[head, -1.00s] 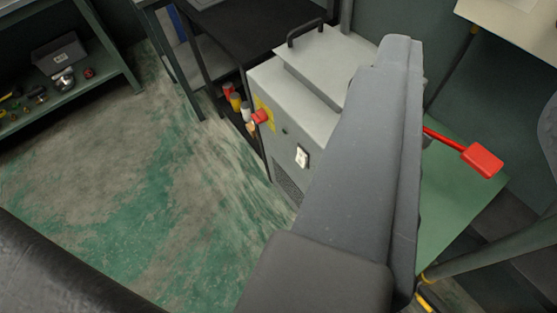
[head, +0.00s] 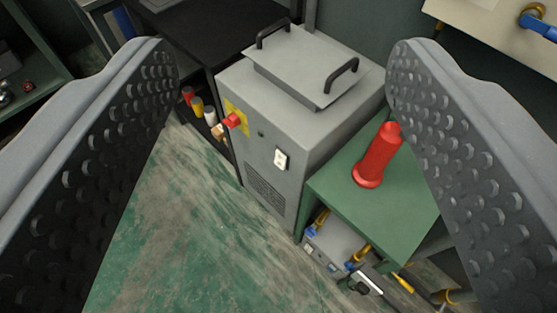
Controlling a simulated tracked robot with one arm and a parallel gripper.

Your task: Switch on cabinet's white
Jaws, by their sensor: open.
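The grey cabinet (head: 280,110) stands in the middle of the view, with a lid carrying two black handles on top. On its front face is a small white switch (head: 281,159), with a dark vent grille below it. A red knob (head: 233,120) on a yellow plate sits left of the switch. My gripper (head: 275,60) is wide open and empty, one studded jaw at the left and one at the right of the view. The cabinet shows between the jaws, farther away, and nothing touches it. Which way the switch is set is too small to tell.
A red bottle-shaped object (head: 378,155) stands on a green table (head: 345,195) right of the cabinet, with a grey device (head: 335,240) below. A black bench (head: 200,35) with several small bottles beneath stands left. The green-grey floor (head: 190,235) in front is clear.

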